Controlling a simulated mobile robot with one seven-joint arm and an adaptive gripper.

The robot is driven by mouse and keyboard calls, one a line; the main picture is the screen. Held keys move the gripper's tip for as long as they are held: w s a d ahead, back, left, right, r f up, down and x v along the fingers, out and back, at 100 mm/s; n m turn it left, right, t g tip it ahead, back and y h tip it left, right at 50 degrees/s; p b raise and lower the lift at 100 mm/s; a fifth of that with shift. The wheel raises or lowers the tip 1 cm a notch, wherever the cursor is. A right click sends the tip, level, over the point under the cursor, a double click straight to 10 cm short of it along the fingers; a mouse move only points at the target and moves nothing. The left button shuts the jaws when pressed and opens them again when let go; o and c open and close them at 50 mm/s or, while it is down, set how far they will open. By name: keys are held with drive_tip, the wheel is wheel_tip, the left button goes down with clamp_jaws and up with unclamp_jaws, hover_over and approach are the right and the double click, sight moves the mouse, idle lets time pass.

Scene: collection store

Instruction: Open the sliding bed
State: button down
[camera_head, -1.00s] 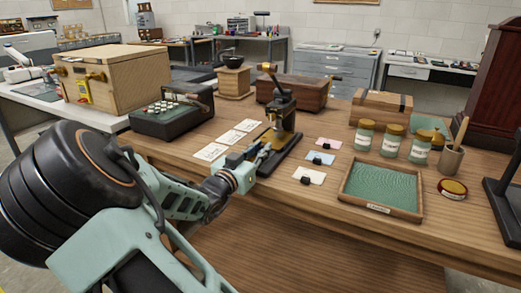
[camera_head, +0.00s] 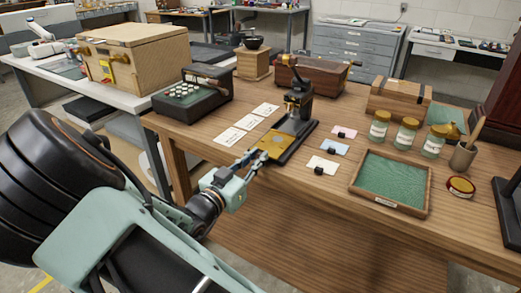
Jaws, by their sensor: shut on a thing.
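A small black press with brass parts (camera_head: 298,102) stands on the wooden table on a dark base. Its sliding bed, a flat brass-coloured plate (camera_head: 273,145), sticks out of the front of the press toward me. My gripper (camera_head: 250,158) reaches in from the lower left and is shut at the near edge of the bed. The fingertips are small in this view, and the exact grip on the bed is partly hidden.
White cards (camera_head: 247,122) lie left of the press, and coloured cards with small black blocks (camera_head: 334,148) lie right. A green-lined tray (camera_head: 393,181), glass jars (camera_head: 407,133) and a keyed black machine (camera_head: 192,93) are nearby. Bare wood lies in front.

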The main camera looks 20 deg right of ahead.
drive_tip(key=c, duration=1.9)
unclamp_jaws()
drive_tip(key=v, duration=1.2)
